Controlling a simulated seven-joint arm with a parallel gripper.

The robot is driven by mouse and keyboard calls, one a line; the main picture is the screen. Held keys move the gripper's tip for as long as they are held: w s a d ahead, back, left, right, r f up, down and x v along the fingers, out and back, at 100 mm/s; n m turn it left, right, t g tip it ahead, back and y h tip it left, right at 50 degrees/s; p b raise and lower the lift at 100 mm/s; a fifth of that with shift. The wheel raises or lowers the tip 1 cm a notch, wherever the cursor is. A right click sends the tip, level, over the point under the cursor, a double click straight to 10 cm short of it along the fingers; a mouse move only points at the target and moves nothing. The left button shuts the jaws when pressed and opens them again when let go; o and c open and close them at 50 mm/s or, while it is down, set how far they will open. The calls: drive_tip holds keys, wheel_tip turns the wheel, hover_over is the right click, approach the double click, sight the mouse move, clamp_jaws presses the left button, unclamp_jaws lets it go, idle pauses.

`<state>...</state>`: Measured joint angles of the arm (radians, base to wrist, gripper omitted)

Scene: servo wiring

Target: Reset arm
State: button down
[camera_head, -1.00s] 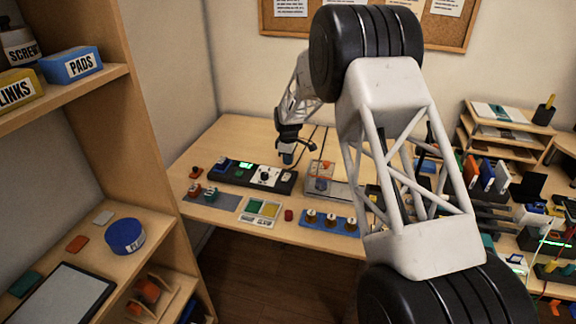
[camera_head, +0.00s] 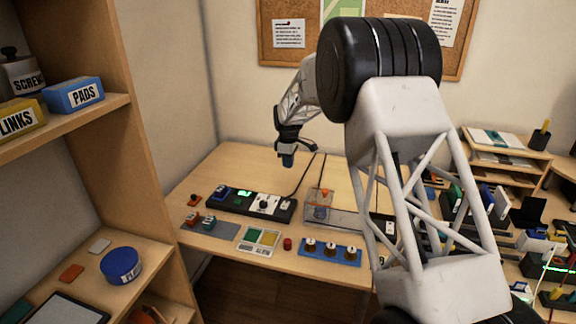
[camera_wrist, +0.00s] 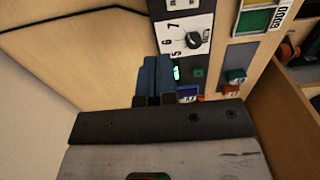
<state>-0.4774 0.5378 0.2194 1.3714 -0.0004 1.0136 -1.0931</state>
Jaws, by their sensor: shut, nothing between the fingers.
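My gripper (camera_head: 287,160) hangs in the air above the back of the wooden table (camera_head: 244,160), fingers pointing down. Its blue fingers are shut with nothing between them. The fingers also show in the wrist view (camera_wrist: 155,78). Below them is a long dark panel (camera_head: 249,203) with a green-lit display and a white dial plate (camera_head: 264,204). In the wrist view the dial's black knob (camera_wrist: 194,39) and printed numbers show just beyond the fingertips. The gripper touches nothing that I can see.
A clear box (camera_head: 319,203) stands right of the panel. A blue tray with several knobs (camera_head: 330,250) lies at the front edge. Wooden shelves (camera_head: 95,120) with labelled boxes stand at the left. Racks and folders (camera_head: 495,200) fill the right. The table's back left is clear.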

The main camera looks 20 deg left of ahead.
drive_tip(key=shift+d, duration=0.1)
drive_tip(key=s+d+r+m, duration=0.3)
drive_tip(key=s+d+r, duration=0.45)
drive_tip(key=d, duration=0.25)
drive_tip(key=s+d+r+m+t, duration=0.1)
drive_tip(key=s+d+r+m, duration=0.2)
drive_tip(key=s+d+r, duration=0.6)
drive_tip(key=s+d+r+m, duration=0.3)
drive_tip(key=s+d+r, duration=0.3)
drive_tip(key=d, duration=0.5)
drive_tip(key=s+d+m+t, duration=0.1)
drive_tip(key=s+d+m, duration=0.1)
drive_tip(key=s+d, duration=0.5)
drive_tip(key=s+d+m, duration=0.2)
drive_tip(key=s+d, duration=0.1)
drive_tip(key=s, duration=0.8)
drive_tip(key=s+d+f+m, duration=0.2)
drive_tip(key=s+d, duration=0.1)
drive_tip(key=s, duration=0.6)
drive_tip(key=s+d+f+m, duration=0.2)
drive_tip(key=s+d+m, duration=0.1)
drive_tip(key=s, duration=0.6)
drive_tip(key=shift+s+f+t, duration=0.25)
drive_tip(key=shift+f+t, duration=0.05)
